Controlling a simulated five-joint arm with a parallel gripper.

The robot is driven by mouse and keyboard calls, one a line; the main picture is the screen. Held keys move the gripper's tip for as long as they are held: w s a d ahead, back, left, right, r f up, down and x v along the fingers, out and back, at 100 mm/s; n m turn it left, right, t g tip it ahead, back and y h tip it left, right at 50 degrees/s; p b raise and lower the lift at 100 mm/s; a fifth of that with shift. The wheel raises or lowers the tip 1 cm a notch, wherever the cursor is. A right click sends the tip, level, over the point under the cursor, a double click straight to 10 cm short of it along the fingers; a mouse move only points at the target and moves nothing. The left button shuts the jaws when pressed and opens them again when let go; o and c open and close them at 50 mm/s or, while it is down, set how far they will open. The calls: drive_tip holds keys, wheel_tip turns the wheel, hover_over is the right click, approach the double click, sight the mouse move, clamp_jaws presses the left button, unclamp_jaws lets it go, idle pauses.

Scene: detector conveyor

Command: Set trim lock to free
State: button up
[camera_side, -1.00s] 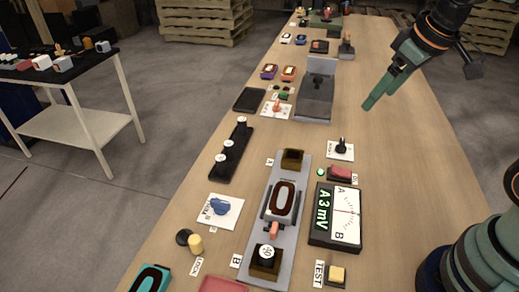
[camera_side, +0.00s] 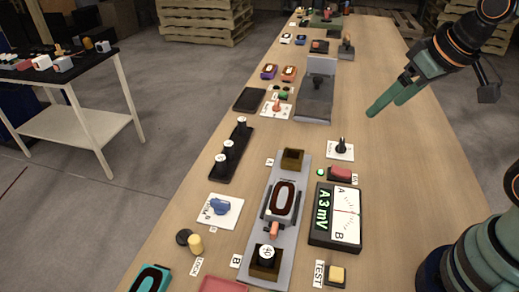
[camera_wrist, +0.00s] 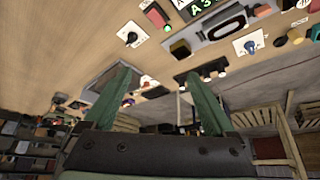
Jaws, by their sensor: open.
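A yellow knob (camera_side: 195,243) and a black round piece (camera_side: 183,236) sit side by side at the front left of the bench. A white label reading LOCK (camera_side: 197,266) lies just below them. I cannot tell which position the lock is in. My gripper (camera_side: 373,112) hangs over the bare right side of the bench, well away from the lock. In the wrist view my gripper (camera_wrist: 160,88) shows two green fingers spread apart with nothing between them.
A blue knob on a white plate (camera_side: 220,208) lies behind the lock. A grey rail (camera_side: 260,216) with a detector block and a meter box (camera_side: 337,215) lie to its right. A black lever (camera_side: 341,145) stands near the meter.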

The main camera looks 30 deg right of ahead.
drive_tip(key=c, duration=0.4)
drive_tip(key=shift+w+a+r, duration=0.1)
drive_tip(key=shift+w+a, duration=0.1)
drive_tip(key=shift+a, duration=0.05)
drive_tip(key=shift+c, duration=0.4)
drive_tip(key=w+a+r+n+g, duration=0.2)
drive_tip(key=w+a, duration=0.3)
drive_tip(key=a, duration=0.3)
drive_tip(key=n+g, duration=0.4)
drive_tip(key=n, duration=0.1)
hover_over(193, 239)
wheel_tip(193, 239, down, 13)
wheel_tip(193, 239, down, 12)
drive_tip(key=shift+r, duration=0.1)
